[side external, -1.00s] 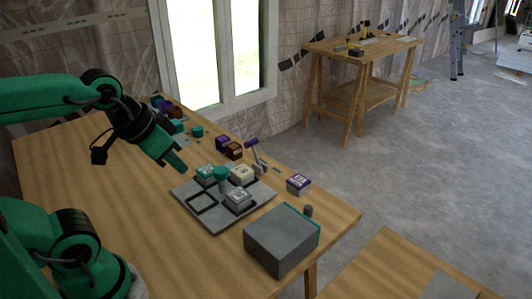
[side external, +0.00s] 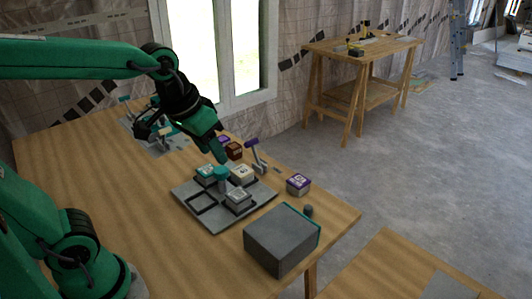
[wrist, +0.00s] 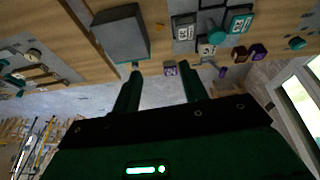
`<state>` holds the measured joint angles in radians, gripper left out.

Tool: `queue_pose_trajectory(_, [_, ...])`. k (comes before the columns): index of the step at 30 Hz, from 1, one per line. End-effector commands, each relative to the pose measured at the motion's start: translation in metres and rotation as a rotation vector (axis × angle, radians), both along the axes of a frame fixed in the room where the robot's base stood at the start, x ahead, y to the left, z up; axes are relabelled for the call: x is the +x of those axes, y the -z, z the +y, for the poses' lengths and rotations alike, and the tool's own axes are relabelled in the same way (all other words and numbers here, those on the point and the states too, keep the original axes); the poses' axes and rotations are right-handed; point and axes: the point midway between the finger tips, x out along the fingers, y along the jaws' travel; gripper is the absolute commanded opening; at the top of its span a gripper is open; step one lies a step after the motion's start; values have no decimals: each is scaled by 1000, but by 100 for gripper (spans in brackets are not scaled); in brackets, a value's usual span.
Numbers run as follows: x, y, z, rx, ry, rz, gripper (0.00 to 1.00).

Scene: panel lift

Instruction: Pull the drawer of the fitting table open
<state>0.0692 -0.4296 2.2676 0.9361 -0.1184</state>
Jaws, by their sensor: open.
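The drawer unit is a grey box (side external: 278,242) at the near right corner of the table, with a teal edge along its right side. A small dark knob (side external: 308,210) sticks out on that side. The drawer looks shut. In the wrist view the grey box (wrist: 120,38) is at the upper left, with its knob (wrist: 135,64) just above the left fingertip. My gripper (side external: 221,157) is in the air above the back of the grey tray, apart from the box. In the wrist view my gripper (wrist: 163,76) has its fingers apart, with nothing between them.
A grey tray (side external: 207,221) with several labelled blocks and a teal knob stands left of the box. A purple-topped block (side external: 298,184) sits behind the box. A purple-handled lever (side external: 256,158) stands behind the tray. The table's right edge is close to the knob; floor lies beyond.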

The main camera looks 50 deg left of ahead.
Motion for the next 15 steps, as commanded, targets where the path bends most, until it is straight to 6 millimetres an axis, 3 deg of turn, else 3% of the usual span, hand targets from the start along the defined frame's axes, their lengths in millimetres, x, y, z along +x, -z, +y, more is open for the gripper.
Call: queue_pose_trajectory(15, [90, 26, -39, -23, -53, 160, 43])
